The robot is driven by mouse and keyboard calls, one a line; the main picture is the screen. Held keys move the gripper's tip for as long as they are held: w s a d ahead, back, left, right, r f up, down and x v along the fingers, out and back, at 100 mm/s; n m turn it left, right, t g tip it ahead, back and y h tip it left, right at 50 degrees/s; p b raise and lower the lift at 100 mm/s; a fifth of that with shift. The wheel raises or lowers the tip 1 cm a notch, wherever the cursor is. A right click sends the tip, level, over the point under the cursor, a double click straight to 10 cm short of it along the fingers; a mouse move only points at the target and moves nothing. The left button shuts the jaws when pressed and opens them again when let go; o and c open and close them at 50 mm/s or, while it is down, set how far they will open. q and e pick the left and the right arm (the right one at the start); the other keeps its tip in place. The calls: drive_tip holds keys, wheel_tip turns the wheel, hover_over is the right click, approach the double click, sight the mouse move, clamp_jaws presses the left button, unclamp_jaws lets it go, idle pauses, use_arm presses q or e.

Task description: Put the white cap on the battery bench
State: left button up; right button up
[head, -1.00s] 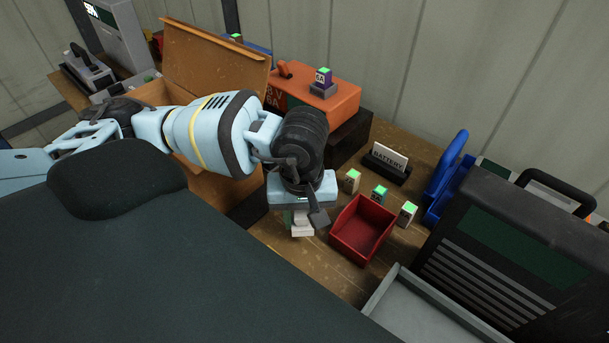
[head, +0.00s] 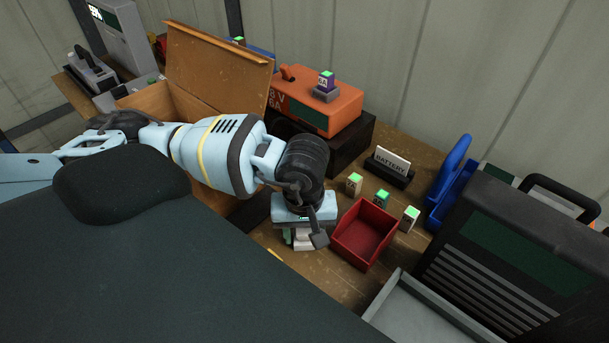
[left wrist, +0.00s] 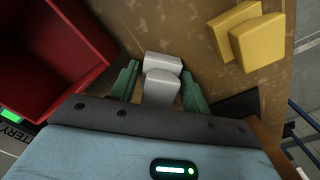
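The white cap (left wrist: 162,88) shows between the green fingers of my left gripper in the left wrist view. It also shows under the gripper in the head view (head: 303,241), partly hidden by it. My left gripper (left wrist: 160,85) points down over the bench. Its fingers stand apart on either side of the cap, with a visible gap on the left; contact on the right is unclear. The battery bench (head: 335,288) is the worn brown wooden top, with a "BATTERY" sign (head: 391,161) at its back. My right gripper is not in view.
A red bin (head: 365,234) stands close beside the gripper. Small green-topped blocks (head: 354,184) stand around it. A yellow cap (left wrist: 258,42) lies nearby. An orange charger (head: 315,100), an open cardboard box (head: 215,65), a blue holder (head: 450,180) and a grey tray (head: 430,310) crowd the bench.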

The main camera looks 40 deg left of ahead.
use_arm(q)
drive_tip(key=shift+o, duration=1.1)
wheel_tip(320, 180, up, 12)
drive_tip(key=shift+r, duration=0.25)
